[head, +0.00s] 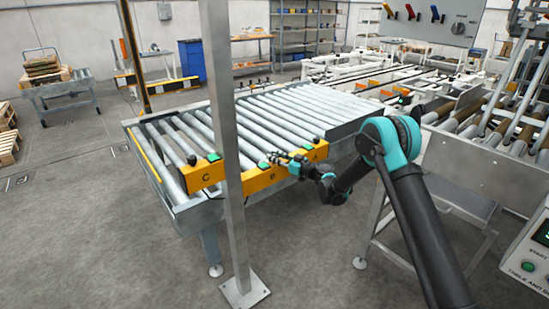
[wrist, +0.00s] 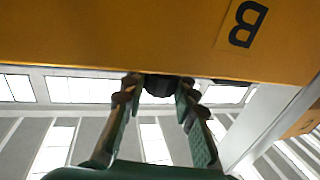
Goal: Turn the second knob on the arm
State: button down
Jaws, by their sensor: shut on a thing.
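A yellow bar (head: 285,172) runs along the near edge of the roller table, marked C, B and A from left to right. Black knobs stand on top near C (head: 192,160) and A (head: 317,142). My gripper (head: 283,158) is at the bar by the B section, and the knob there is mostly hidden by it in the head view. In the wrist view the yellow face with the letter B (wrist: 248,24) fills the top. A dark knob (wrist: 158,86) sits between the fingertips (wrist: 158,90), and the gripper is shut on it. The knob's turn angle cannot be told.
A grey post (head: 228,150) stands in front of the bar, between C and B, left of my gripper. Green buttons (head: 263,165) sit on the bar close by. The roller table (head: 275,110) lies behind. The floor in front is clear.

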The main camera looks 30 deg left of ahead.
jog(key=m+t+h, duration=0.1)
jog(key=m+t, duration=0.1)
jog(key=t, duration=0.1)
jog(key=m+t+h, duration=0.1)
jog(key=m+t, duration=0.1)
jog(key=t, duration=0.1)
jog(key=shift+s+t, duration=0.15)
jog(key=shift+t, duration=0.15)
jog(key=shift+m+t+h, duration=1.5)
jog(key=shift+m+t, duration=0.3)
jog(key=shift+t, duration=0.2)
jog(key=shift+h, duration=0.3)
jog(key=c, duration=1.2)
grip_release()
jog(key=v, duration=1.2)
jog(key=shift+f, duration=0.15)
